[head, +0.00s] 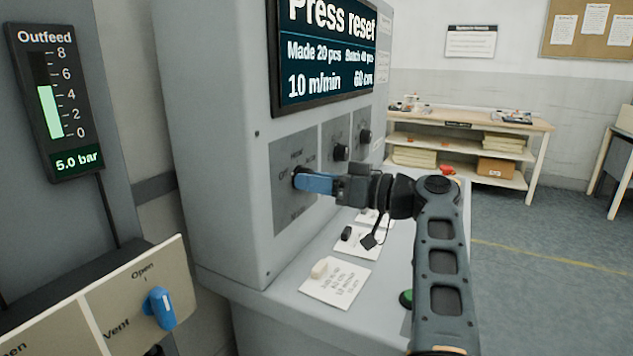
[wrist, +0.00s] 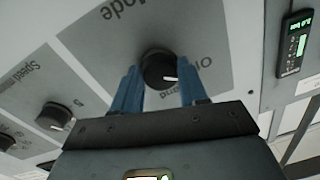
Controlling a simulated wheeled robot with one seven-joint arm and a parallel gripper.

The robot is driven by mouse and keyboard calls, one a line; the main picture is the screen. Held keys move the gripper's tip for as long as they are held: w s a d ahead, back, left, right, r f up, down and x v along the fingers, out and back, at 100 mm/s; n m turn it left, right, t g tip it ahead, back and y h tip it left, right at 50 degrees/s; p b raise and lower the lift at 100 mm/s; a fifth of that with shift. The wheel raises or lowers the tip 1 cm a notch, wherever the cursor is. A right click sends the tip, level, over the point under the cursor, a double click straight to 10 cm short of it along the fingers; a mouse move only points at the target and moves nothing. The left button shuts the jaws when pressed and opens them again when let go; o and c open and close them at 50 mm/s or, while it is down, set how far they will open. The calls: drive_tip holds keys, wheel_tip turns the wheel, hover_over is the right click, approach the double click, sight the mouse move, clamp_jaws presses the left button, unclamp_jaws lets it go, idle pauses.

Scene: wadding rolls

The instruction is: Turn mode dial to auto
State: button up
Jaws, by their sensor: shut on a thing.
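The mode dial is a black round knob on a grey panel marked "Mode"; it shows in the wrist view (wrist: 157,67). A short white mark on it points right in that view, towards a label starting with "O" that is partly covered. In the head view the dial is mostly hidden behind my blue fingers. My gripper (head: 302,181) reaches the panel from the right. In the wrist view my gripper (wrist: 160,76) has a blue finger on each side of the knob, shut on it. The "Auto" label cannot be made out.
Two more black knobs (head: 341,152) (head: 365,136) sit right of the mode panel. Above is a screen (head: 325,50) reading "Press reset". A blue vent handle (head: 159,308) stands at lower left. Open floor lies right.

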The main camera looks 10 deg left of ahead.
drive_tip(key=shift+s+r+m+t+p, duration=0.1)
drive_tip(key=shift+m+t+p, duration=0.35)
drive_tip(key=shift+m+p, duration=4.2)
drive_tip(key=shift+m+t+p, duration=0.45)
drive_tip(key=shift+m+p, duration=1.35)
drive_tip(key=shift+m, duration=5.65)
drive_tip(key=o, duration=1.1)
drive_tip(key=shift+c, duration=0.2)
drive_tip(key=shift+d, duration=0.1)
drive_tip(key=b+v, duration=0.1)
drive_tip(key=v, duration=0.6)
drive_tip(key=shift+d, duration=0.3)
